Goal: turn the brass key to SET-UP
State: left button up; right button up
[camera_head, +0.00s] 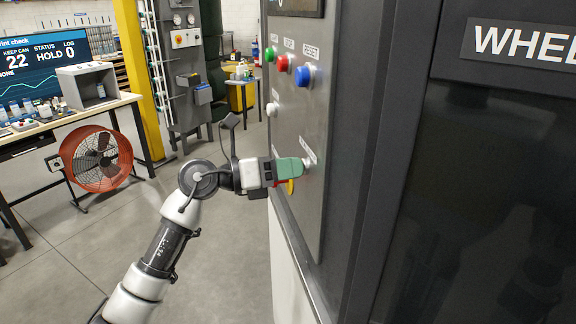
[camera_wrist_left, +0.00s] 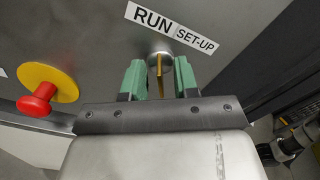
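The brass key (camera_wrist_left: 159,72) sits in a round silver lock (camera_wrist_left: 160,57) on the grey panel, seen in the left wrist view. The label plate (camera_wrist_left: 171,28) above it reads RUN on the left and SET-UP on the right. My left gripper (camera_wrist_left: 160,76) has green fingers, one on each side of the key, with a gap on both sides. It is open. In the head view my left gripper (camera_head: 296,167) is up against the panel and hides the key; part of the silver lock (camera_head: 309,161) shows. My right gripper is not in view.
A red emergency stop button (camera_wrist_left: 38,101) on a yellow plate sits left of the key in the wrist view. Green, red and blue (camera_head: 303,76) buttons are higher on the panel.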

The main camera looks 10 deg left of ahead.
pick_arm(q)
jog(key=shift+c, duration=0.4)
grip_shut()
jog(key=shift+f+b, duration=0.1)
jog(key=shift+b, duration=0.35)
jog(key=m+b, duration=0.9)
jog(key=b, duration=0.4)
jog(key=shift+f, duration=0.15)
jog(key=shift+s+r+m+b, duration=0.1)
jog(key=shift+r+m+b, duration=0.1)
jog(key=shift+m+b, duration=1.4)
